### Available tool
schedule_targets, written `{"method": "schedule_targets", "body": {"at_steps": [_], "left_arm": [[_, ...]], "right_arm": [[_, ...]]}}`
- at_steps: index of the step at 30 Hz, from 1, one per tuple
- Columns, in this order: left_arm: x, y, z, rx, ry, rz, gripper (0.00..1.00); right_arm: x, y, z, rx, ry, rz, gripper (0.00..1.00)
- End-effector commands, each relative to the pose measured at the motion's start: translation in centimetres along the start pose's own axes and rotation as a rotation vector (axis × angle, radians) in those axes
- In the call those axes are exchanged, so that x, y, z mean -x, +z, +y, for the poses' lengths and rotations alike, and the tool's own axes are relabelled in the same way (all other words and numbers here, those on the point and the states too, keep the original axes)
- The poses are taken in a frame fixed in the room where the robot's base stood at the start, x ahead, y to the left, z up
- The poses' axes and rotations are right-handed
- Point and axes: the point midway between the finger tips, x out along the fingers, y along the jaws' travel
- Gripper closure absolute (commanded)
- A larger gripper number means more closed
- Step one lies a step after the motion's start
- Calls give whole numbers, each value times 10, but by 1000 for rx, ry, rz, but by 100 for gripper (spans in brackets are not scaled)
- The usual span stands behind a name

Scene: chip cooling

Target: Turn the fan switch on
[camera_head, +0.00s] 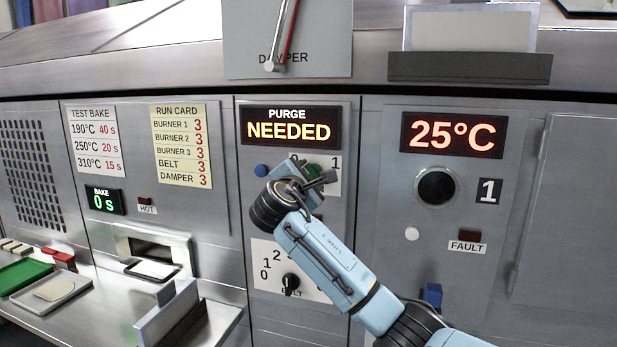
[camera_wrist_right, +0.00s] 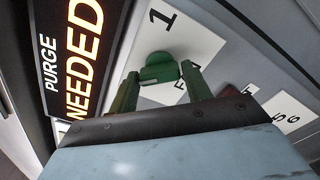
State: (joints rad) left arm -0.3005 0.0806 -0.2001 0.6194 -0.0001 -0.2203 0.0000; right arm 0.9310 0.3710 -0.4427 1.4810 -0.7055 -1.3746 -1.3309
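The fan switch is a green knob on a white plate marked 0 and 1. In the head view the knob (camera_head: 312,170) is mostly hidden behind my right gripper (camera_head: 320,180). In the right wrist view the green knob (camera_wrist_right: 159,68) sits between the two fingertips of my right gripper (camera_wrist_right: 160,72). The fingers stand apart on either side of the knob, very close to it; firm contact does not show. The "1" label is above the knob in the wrist view, and the FAN label is partly covered by a finger. My left gripper is not in view.
Above the switch a display (camera_head: 290,127) reads PURGE NEEDED. A blue button (camera_head: 262,170) is left of the switch. The black belt knob (camera_head: 291,283) is below. A display reading 25°C (camera_head: 454,134) is to the right. A metal ledge with trays (camera_head: 50,292) juts out at the lower left.

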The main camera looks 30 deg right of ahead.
Motion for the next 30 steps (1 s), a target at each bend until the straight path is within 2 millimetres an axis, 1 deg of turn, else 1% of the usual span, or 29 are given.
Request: {"method": "schedule_targets", "body": {"at_steps": [1,6,11,17,23,30], "left_arm": [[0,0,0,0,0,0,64],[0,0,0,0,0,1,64],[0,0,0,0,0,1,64],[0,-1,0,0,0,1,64],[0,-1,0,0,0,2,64],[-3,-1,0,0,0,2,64]], "right_arm": [[0,0,0,0,0,0,58],[0,0,0,0,0,0,79],[0,0,0,-7,-1,1,79],[1,-1,0,-64,-1,1,79],[1,-1,0,-194,-2,2,79],[1,-1,0,-414,-2,2,79]]}}
